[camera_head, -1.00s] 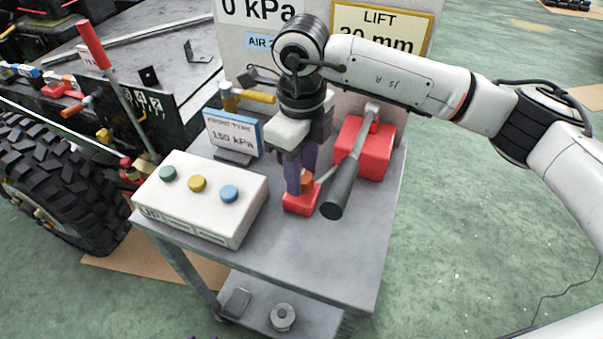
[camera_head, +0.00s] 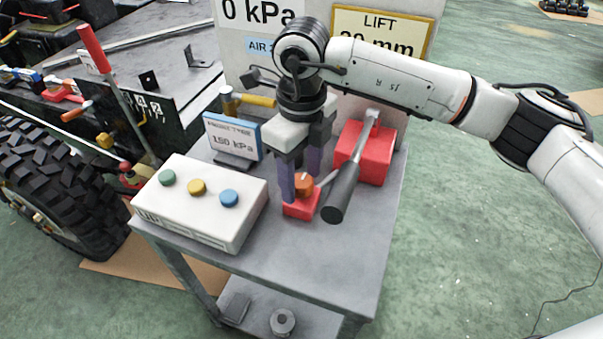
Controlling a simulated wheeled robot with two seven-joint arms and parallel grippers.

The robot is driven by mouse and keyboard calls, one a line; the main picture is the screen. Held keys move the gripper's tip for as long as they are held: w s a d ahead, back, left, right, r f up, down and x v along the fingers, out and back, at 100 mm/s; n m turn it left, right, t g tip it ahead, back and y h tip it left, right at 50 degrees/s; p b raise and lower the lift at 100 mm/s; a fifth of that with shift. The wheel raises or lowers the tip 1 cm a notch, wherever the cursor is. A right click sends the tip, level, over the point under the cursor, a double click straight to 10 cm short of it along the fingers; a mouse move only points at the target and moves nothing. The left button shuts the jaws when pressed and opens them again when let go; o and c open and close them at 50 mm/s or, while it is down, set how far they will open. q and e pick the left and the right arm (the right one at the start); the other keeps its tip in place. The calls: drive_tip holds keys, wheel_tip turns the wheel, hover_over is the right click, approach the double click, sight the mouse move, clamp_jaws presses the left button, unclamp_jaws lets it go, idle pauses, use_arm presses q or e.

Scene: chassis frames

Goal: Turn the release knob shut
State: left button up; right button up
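The orange release knob (camera_head: 304,184) sits on a small red block (camera_head: 300,208) on the grey cart top. My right gripper (camera_head: 301,184) points down at the knob, with its two purple fingers apart. One finger stands in front and left of the knob, the other behind it. The gripper looks open; whether a finger still touches the knob cannot be told. The front finger hides part of the knob. My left gripper is not in view.
A black-handled lever (camera_head: 341,192) slants from the red pump box (camera_head: 366,158) close right of the knob. A white button box (camera_head: 200,200) stands left. A sign (camera_head: 232,138) reads 150 kPa. The cart's front right top (camera_head: 320,262) is clear.

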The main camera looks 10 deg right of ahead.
sight(302, 180)
wheel_tip(302, 180, up, 10)
drive_tip(key=shift+r+b, duration=0.15)
drive_tip(key=shift+b, duration=0.15)
idle(0.3)
